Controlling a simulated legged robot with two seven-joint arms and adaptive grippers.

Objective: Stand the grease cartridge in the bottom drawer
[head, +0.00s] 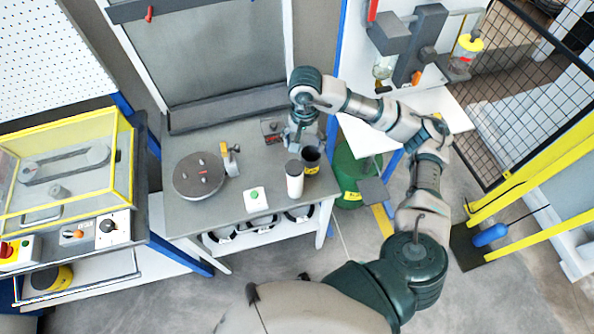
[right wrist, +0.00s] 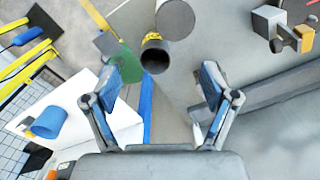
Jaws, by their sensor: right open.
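A white cylinder with a dark cap, which looks like the grease cartridge (head: 294,180), stands upright near the front right of the grey table. Its dark top (right wrist: 175,18) shows at the upper edge of the right wrist view. My right gripper (head: 299,142) is over the table's right part, just behind the cartridge and a black cup. In the right wrist view its fingers (right wrist: 163,88) are spread apart with nothing between them. I cannot make out a bottom drawer in either view. My left gripper is not in view.
The black cup (head: 311,158) with a yellow label stands right beside the cartridge. The grey table (head: 225,205) also carries a round turntable (head: 199,176) and a green-button box (head: 256,198). A green drum (head: 345,172) stands right of the table. A yellow-framed machine (head: 65,165) is at left.

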